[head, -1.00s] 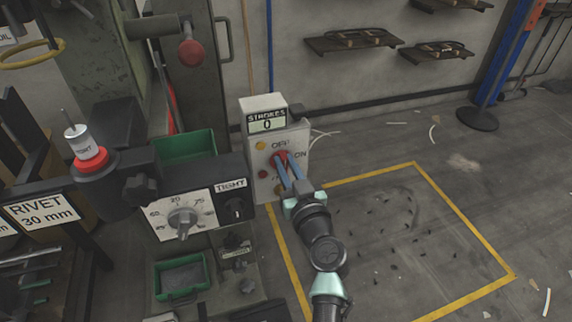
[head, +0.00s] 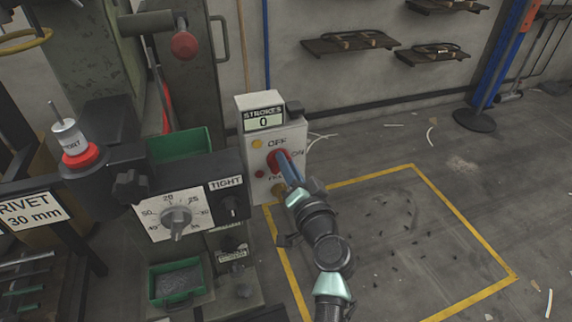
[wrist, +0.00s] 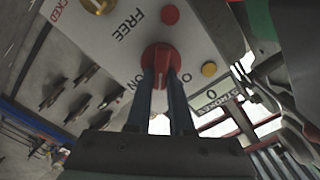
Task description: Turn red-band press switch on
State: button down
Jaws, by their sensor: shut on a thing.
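The red rotary switch (head: 277,161) is on the front of a white control box (head: 262,188) with OFF and ON labels and a STROKES display reading 0. My gripper (head: 282,160) is shut on this switch, its two blue-grey fingers pointing up at the panel. In the wrist view the red switch (wrist: 161,58) sits between the fingertips, with a pale mark showing between the fingers. I cannot tell exactly which label the mark points at. A red band (head: 80,158) rings the base of the rivet cylinder on the press at left.
A dial plate (head: 172,215) with a grey knob and a TIGHT switch stands left of the box. The yellow-marked floor (head: 400,225) at right is clear apart from small debris.

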jog(key=shift+d+f+m+p, duration=0.1)
jog(key=shift+f+m+p, duration=0.1)
jog(key=shift+m, duration=1.25)
jog(key=shift+f+m+p, duration=0.15)
jog(key=shift+m, duration=1.25)
jog(key=shift+d+f+m+p, duration=0.1)
jog(key=shift+f+m+p, duration=0.1)
jog(key=shift+m, duration=1.25)
jog(key=c, duration=0.8)
grip_release()
jog(key=shift+r, duration=0.1)
jog(key=p+v, duration=0.2)
jog(key=v, duration=1.1)
